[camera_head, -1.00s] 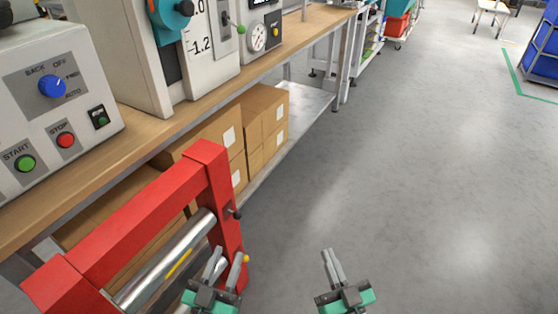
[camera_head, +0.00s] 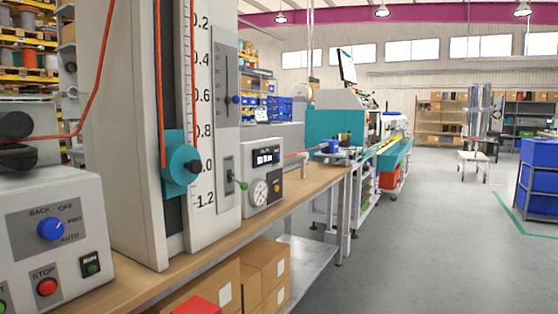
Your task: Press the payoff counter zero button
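A small light-grey box (camera_head: 250,208) stands on the wooden bench, right of the tall scale column. Its front has a dark digital display (camera_head: 265,157), too small to read surely, a round dial gauge (camera_head: 258,193) and a small yellow-orange button (camera_head: 277,187). No label naming a payoff counter is readable. Nothing touches the box's front. Neither of my grippers shows in the head view now.
The scale column (camera_head: 125,130) carries a teal slider (camera_head: 180,165) with orange cable. A red frame's top (camera_head: 197,305) shows below.

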